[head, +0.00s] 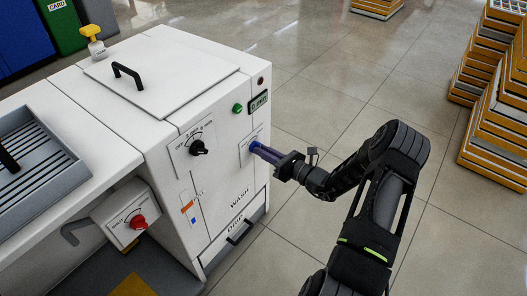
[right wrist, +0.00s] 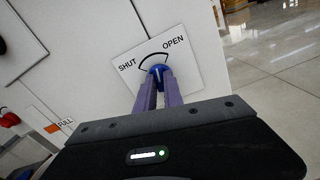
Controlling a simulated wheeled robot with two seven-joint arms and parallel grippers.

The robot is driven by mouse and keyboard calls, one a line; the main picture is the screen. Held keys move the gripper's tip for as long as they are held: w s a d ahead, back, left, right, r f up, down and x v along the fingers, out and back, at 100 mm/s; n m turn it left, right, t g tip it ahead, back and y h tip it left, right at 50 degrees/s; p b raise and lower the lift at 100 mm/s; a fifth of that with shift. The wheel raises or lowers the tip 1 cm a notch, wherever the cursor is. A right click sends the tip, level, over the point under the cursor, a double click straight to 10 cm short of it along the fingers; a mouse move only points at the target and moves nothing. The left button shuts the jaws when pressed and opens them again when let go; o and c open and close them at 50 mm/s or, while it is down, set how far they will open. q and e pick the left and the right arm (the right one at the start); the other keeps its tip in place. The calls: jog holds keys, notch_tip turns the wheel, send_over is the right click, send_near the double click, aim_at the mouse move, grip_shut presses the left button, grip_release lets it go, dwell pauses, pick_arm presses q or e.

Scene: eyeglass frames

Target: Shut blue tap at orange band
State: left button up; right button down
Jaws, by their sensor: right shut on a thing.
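The blue tap (right wrist: 157,70) sits on a white plate (right wrist: 184,58) marked SHUT at left and OPEN at right, with a black arc between. My right gripper (head: 259,149) reaches the front of the white machine (head: 222,150) from the right. Its two purple fingers are closed on the tap, one on each side, and hide much of it; which way the tap points is hard to tell. A level gauge left of the tap has an orange band (head: 187,207) and a small blue part (head: 193,221) below it. The wrist view shows the orange band (right wrist: 52,128) beside FULL. My left gripper is out of view.
A black dial (head: 198,148) is left of the tap and a green button (head: 238,108) above it. A red knob (head: 138,222) is on a box at lower left. A black handle (head: 240,233) is below.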

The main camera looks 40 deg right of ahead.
jog(key=n, duration=0.5)
jog(key=shift+n, duration=0.3)
dwell(0.4)
jog(key=c, duration=1.5)
grip_release()
jog(key=shift+o, duration=0.2)
jog(key=shift+s, duration=0.1)
jog(key=v, duration=0.7)
jog(key=shift+s+p, duration=0.3)
jog(key=shift+p, duration=0.05)
jog(key=shift+d, duration=0.1)
